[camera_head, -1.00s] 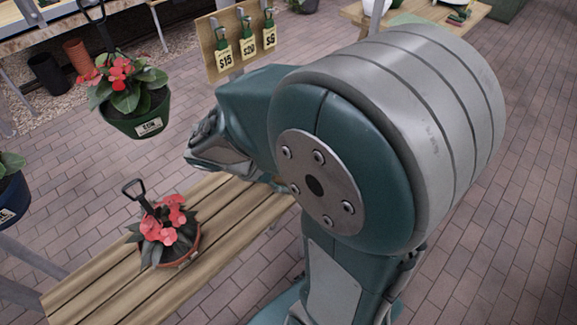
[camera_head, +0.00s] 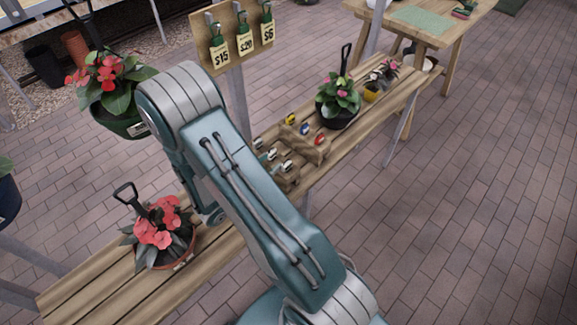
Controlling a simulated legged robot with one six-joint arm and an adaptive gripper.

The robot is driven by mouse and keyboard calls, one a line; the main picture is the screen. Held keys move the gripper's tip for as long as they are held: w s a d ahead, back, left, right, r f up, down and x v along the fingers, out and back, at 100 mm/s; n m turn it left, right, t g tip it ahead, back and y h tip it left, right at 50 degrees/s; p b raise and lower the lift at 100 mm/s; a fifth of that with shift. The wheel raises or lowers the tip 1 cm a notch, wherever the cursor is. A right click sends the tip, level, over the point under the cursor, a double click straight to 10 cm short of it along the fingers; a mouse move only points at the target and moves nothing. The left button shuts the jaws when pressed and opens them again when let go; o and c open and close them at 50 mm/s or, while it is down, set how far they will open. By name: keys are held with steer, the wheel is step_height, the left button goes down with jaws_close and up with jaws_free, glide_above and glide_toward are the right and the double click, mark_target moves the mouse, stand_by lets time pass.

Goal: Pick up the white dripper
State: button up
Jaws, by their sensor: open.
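Two small wooden racks stand on the slatted bench. The front rack (camera_head: 287,180) holds several small pale or white-topped pieces (camera_head: 272,154), partly beside my arm. The back rack (camera_head: 312,152) holds a yellow (camera_head: 291,118), a blue (camera_head: 305,128) and a red (camera_head: 320,138) piece. The white dripper is likely among the pale pieces, but they are too small to tell which one. My arm crosses the middle of the view, left of the racks. Its far end is hidden behind my own links, so my gripper cannot be made out.
A red-flowered pot (camera_head: 168,245) stands on the left of the bench (camera_head: 95,285). A dark pot with a pink-flowered plant (camera_head: 338,100) stands behind the racks. A hanging green pot (camera_head: 125,122) and a price-tag board (camera_head: 232,38) are near my arm. The brick floor at right is clear.

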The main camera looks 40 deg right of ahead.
mark_target(286, 162)
steer(key=f, duration=0.2)
steer(key=d+f, duration=0.1)
steer(key=f, duration=0.3)
steer(key=shift+d+f, duration=0.2)
steer(key=shift+d, duration=0.05)
steer(key=shift+w+d, duration=0.15)
steer(key=shift+d, duration=1.15)
steer(key=shift+w+d, duration=0.1)
steer(key=shift+d, duration=1.2)
jaws_close()
